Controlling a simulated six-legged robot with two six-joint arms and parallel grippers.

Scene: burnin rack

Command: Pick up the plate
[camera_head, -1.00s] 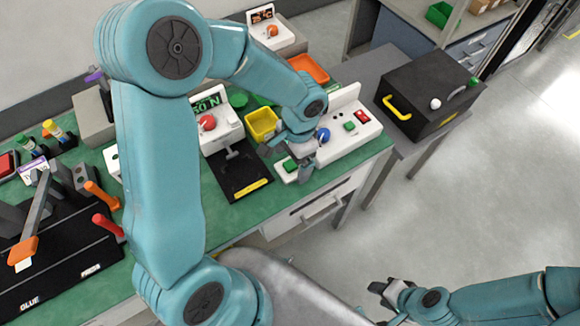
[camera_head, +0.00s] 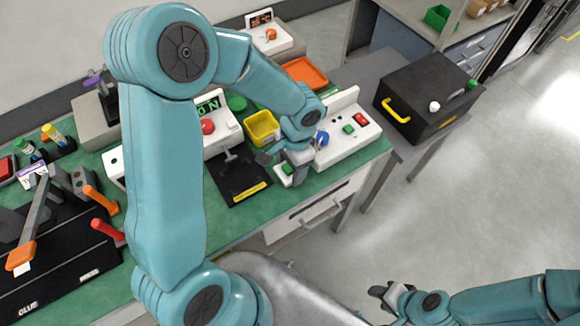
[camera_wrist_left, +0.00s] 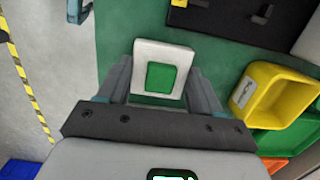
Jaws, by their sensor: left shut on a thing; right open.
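The plate is a small white square with a green square in its middle. In the left wrist view the plate (camera_wrist_left: 163,55) sits between the two fingers of my left gripper (camera_wrist_left: 162,82), which is shut on it. In the head view the plate (camera_head: 286,170) shows partly at the tips of my left gripper (camera_head: 289,173), near the front edge of the green bench. I cannot tell whether it is clear of the bench top. My right gripper (camera_head: 384,290) is open and empty, low over the grey floor at the lower right.
A yellow bin (camera_head: 262,128) stands just behind the left gripper. A black fixture (camera_head: 238,178) lies to its left. A white console with buttons (camera_head: 350,130) is to its right. A black box with a yellow handle (camera_head: 430,95) stands further right.

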